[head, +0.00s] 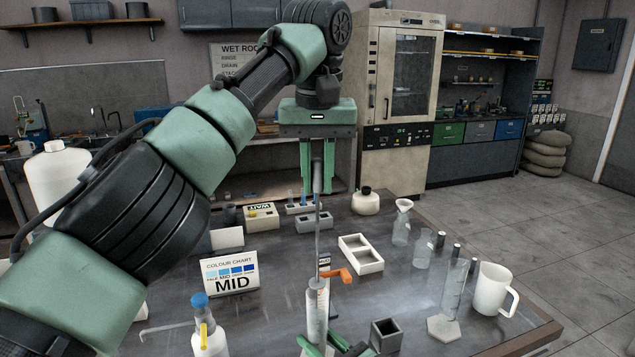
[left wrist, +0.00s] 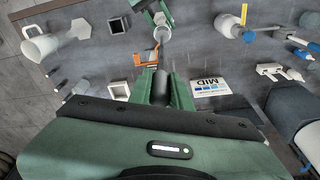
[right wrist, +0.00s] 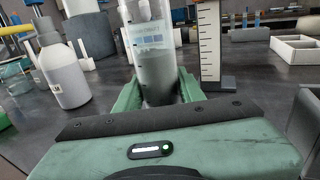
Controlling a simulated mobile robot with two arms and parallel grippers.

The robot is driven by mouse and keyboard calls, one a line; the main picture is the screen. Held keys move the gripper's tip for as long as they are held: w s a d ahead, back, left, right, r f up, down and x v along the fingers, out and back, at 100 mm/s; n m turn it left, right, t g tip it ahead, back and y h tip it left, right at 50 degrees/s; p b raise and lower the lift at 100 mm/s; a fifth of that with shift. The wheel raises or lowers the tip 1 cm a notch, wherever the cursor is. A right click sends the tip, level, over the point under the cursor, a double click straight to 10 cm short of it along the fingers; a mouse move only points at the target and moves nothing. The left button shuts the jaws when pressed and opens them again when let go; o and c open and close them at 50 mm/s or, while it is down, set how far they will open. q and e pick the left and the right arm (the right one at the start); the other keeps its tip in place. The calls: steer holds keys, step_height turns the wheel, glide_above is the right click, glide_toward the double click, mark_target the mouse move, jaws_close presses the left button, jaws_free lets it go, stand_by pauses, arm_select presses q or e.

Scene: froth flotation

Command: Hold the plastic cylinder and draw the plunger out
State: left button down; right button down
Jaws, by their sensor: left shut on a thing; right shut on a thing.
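The clear plastic cylinder (head: 316,318) stands upright at the front of the table. My right gripper (head: 322,346) is shut around its lower part. In the right wrist view the cylinder (right wrist: 150,45) sits between the fingers, with grey matter inside. The plunger (head: 318,230) is a long grey rod rising from the cylinder's top. My left gripper (head: 318,188) is shut on the plunger's upper end, high above the cylinder. In the left wrist view the plunger's end (left wrist: 160,85) is between the fingers. Whether the plunger's lower end is still inside the cylinder is unclear.
An orange clip (head: 338,274) is beside the cylinder's top. A colour chart (head: 230,272) reading MID and a bottle (head: 209,342) stand left. A white two-part tray (head: 360,255), a small dark box (head: 385,336), a measuring cylinder (head: 453,290) and a white jug (head: 492,290) stand right.

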stand_by(0.3)
steer(key=c, duration=0.8)
jaws_free()
steer(key=shift+d, duration=0.1)
